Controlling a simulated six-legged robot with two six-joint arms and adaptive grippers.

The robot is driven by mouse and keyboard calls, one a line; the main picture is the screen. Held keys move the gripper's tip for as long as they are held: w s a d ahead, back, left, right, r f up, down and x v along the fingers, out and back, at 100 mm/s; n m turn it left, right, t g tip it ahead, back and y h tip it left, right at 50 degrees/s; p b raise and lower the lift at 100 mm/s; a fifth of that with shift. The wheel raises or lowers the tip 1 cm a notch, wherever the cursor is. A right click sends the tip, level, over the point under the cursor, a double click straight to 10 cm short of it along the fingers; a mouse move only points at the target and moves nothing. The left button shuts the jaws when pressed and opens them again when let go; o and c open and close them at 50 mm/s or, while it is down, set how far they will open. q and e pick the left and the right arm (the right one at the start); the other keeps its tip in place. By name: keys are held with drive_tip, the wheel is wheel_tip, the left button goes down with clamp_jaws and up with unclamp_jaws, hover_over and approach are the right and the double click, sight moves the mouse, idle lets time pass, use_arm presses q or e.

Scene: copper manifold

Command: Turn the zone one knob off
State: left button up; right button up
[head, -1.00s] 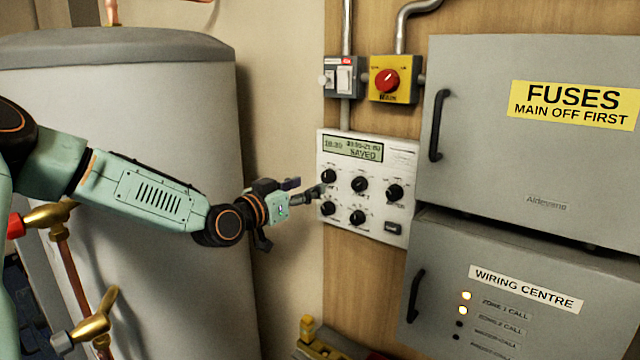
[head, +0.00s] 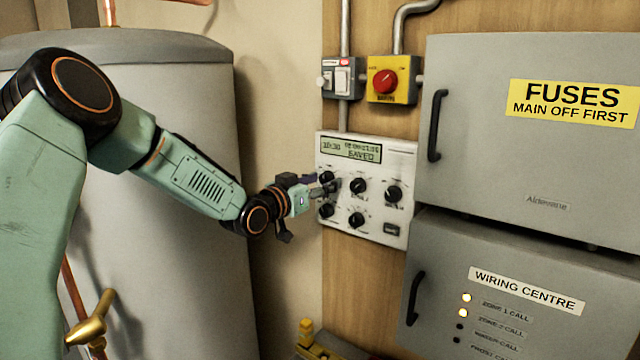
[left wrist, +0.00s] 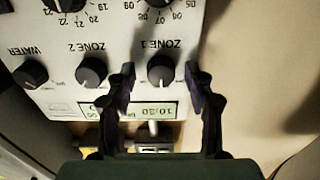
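The white control panel (head: 403,160) on the wooden board carries several black knobs and a display with a time and "SAVED". In the left wrist view, which shows the panel upside down, the zone one knob (left wrist: 161,72) sits under its "ZONE 1" label. My left gripper (left wrist: 160,80) is open, with one finger on each side of this knob; I cannot tell whether they touch it. In the head view the left gripper (head: 330,187) is at the panel's left edge, just beside the zone one knob (head: 326,177). My right gripper is not in view.
The zone two knob (left wrist: 92,72) is close beside one finger. Below are dial knobs (head: 356,219). A red knob on a yellow box (head: 385,82) is above, a grey fuse box (head: 480,150) to the right. On the wiring centre (head: 450,260), the zone 1 and 2 lamps glow.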

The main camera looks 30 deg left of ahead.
use_arm(q)
drive_tip(key=shift+s+r, duration=0.1)
drive_tip(key=shift+s, duration=0.05)
drive_tip(key=c, duration=0.3)
drive_tip(key=shift+a, duration=0.1)
drive_tip(key=c, duration=0.4)
clamp_jaws()
drive_tip(key=n+b, duration=0.1)
drive_tip(key=n, duration=0.3)
drive_tip(key=shift+n, duration=0.3)
drive_tip(key=n, duration=0.4)
drive_tip(key=shift+b, duration=0.3)
